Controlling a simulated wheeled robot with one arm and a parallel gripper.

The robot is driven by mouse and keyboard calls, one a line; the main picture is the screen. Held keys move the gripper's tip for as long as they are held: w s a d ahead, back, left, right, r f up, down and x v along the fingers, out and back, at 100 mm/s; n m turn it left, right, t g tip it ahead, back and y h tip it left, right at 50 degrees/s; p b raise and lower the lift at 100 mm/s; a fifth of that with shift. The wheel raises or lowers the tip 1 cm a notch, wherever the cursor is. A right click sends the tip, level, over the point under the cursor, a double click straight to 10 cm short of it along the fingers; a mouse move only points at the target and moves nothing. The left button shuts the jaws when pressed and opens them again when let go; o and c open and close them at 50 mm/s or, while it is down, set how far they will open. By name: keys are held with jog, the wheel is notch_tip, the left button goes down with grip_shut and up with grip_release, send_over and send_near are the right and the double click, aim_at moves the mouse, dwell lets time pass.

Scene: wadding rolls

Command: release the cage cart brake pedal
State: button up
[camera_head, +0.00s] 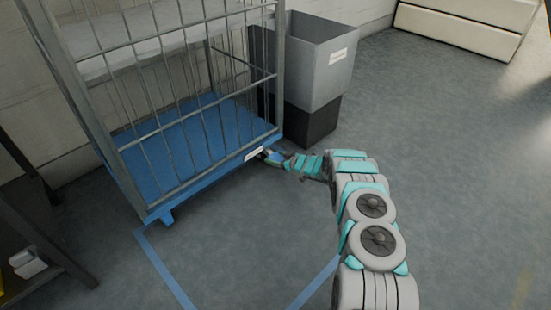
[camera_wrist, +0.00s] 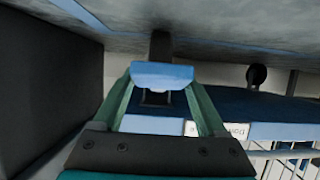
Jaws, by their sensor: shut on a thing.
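The cage cart (camera_head: 215,174) stands at the left in the head view, with a blue base and grey wire sides. Its blue brake pedal (camera_wrist: 162,74) shows in the middle of the wrist view, on a dark stem near the cart's blue base. My gripper (camera_head: 272,156) is low at the cart's near right corner. In the wrist view, the two teal fingers of my gripper (camera_wrist: 161,85) are shut on the pedal, one on each side. In the head view the pedal is small and partly hidden by the gripper.
A grey bin (camera_head: 318,70) on a dark block (camera_head: 312,120) stands close behind my gripper. A dark shelf (camera_head: 45,240) is at the lower left. Blue tape (camera_head: 165,270) marks the floor before the cart. The floor at the right is clear.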

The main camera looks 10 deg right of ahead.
grip_shut()
